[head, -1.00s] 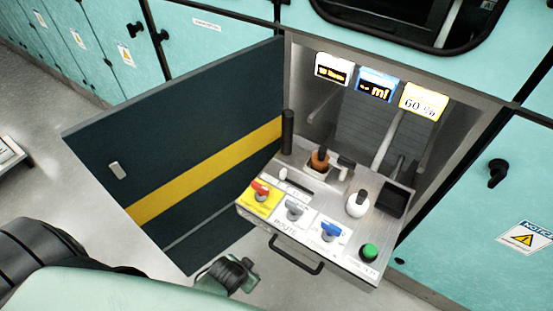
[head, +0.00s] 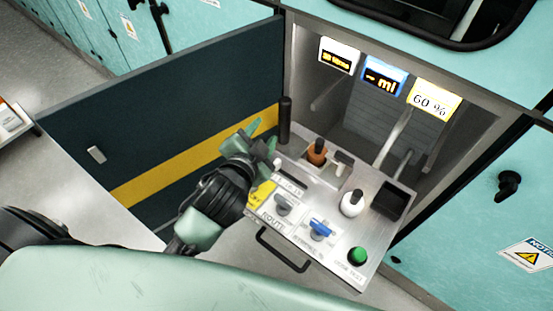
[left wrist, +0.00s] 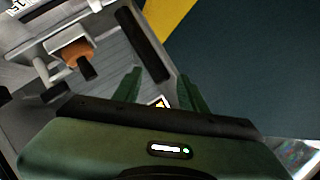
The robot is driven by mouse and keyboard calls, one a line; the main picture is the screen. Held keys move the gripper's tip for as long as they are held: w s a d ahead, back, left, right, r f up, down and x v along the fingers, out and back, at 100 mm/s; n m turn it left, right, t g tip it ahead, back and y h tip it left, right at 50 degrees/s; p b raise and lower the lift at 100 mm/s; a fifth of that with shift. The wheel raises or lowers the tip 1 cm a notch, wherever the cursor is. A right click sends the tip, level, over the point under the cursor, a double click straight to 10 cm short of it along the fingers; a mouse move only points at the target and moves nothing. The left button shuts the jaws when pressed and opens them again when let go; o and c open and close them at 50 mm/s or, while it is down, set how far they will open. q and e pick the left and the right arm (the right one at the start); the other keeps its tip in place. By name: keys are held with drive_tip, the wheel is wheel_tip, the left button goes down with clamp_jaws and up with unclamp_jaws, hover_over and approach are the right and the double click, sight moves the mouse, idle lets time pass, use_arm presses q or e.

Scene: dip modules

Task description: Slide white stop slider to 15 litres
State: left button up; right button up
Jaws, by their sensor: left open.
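A control tray (head: 330,262) stands pulled out of the open cabinet. A small white knob (head: 277,162), apparently the stop slider, sits near the far-left edge of the tray by a dark slot (head: 292,178). My left gripper (head: 265,131) is open and empty, just left of this knob and above the tray's left edge; contact cannot be told. In the left wrist view its green fingers (left wrist: 159,88) are spread, with a black post between and beyond them. The slider is not clearly visible there. A display (head: 338,56) shows yellow text, too blurred to read surely. My right gripper is not in view.
The black post (head: 285,120) stands at the tray's back-left corner. The dark door (head: 190,90) stands open at left.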

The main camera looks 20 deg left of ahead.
use_arm(q)
drive_tip(key=w+d+r+m+t+h, duration=0.2)
drive_tip(key=d+r+m+h, duration=0.5)
drive_tip(key=d+r+m, duration=0.2)
drive_tip(key=w+d+r+m+t+h, duration=0.2)
drive_tip(key=d+r+m+h, duration=0.55)
drive_tip(key=r+m, duration=0.2)
drive_tip(key=s+d+f+m+g+h, duration=0.2)
drive_tip(key=s+d+m+g+h, duration=0.35)
drive_tip(key=d+m+g, duration=0.7)
drive_tip(key=m+g+y, duration=0.5)
drive_tip(key=m+y, duration=1.4)
drive_tip(key=y, duration=0.1)
hover_over(277, 161)
wheel_tip(277, 161, down, 24)
drive_tip(key=shift+r, duration=0.1)
wheel_tip(277, 161, down, 8)
drive_tip(key=shift+r+p, duration=0.2)
drive_tip(key=shift+p, duration=0.25)
